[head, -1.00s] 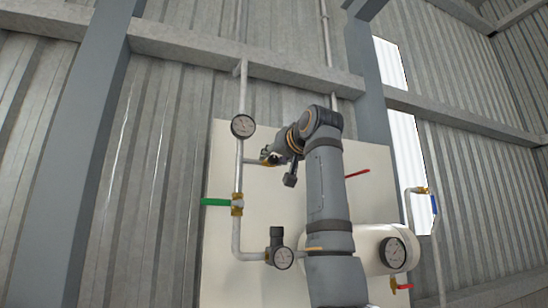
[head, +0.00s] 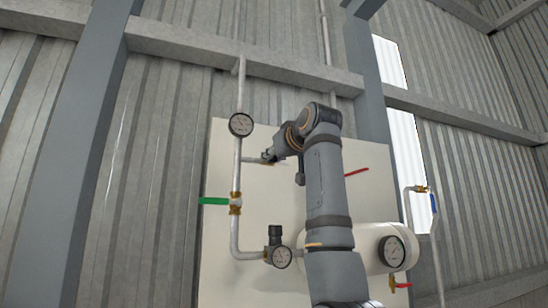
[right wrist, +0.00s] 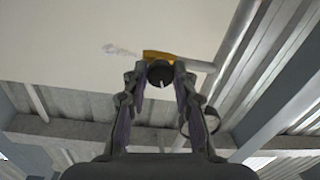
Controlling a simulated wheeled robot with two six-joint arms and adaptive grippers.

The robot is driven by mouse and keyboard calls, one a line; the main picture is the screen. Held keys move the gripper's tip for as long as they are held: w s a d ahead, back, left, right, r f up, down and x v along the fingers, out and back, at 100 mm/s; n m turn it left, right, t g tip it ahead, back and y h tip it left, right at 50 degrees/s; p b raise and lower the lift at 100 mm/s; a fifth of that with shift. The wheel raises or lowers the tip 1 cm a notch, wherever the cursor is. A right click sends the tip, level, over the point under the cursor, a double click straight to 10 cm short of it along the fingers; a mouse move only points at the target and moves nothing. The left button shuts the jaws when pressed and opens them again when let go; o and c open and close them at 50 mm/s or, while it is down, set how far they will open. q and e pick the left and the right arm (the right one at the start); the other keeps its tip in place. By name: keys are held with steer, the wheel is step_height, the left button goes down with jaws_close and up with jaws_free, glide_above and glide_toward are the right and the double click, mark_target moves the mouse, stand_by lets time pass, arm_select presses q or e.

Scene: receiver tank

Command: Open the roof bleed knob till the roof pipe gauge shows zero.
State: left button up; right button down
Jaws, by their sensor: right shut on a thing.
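The roof pipe gauge (head: 241,124) is a round white dial high on the vertical white pipe; its reading is too small to tell. It shows edge-on in the right wrist view (right wrist: 211,121). The roof bleed knob (right wrist: 160,73) is a dark round knob with a white mark, on a brass fitting (right wrist: 165,56) at the end of a short side pipe. My right gripper (right wrist: 160,82) is shut on the knob, one finger on each side. In the head view my right gripper (head: 271,157) hides most of the knob. My left gripper is not in view.
A green-handled valve (head: 215,201) sits lower on the pipe, with a regulator and gauge (head: 281,257) below. A white tank (head: 350,238) with its own gauge (head: 392,251) is at right. A red lever (head: 357,171) and a blue-handled valve (head: 433,204) are nearby.

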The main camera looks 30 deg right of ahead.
steer(key=n+h, duration=0.1)
steer(key=n, duration=2)
steer(key=shift+a+f, duration=0.1)
steer(key=shift+a, duration=0.05)
steer(key=shift+n, duration=0.5)
steer(key=c, duration=1.1)
jaws_free()
steer(key=shift+w, duration=0.1)
steer(key=shift+o, duration=0.2)
steer(key=v, duration=1.2)
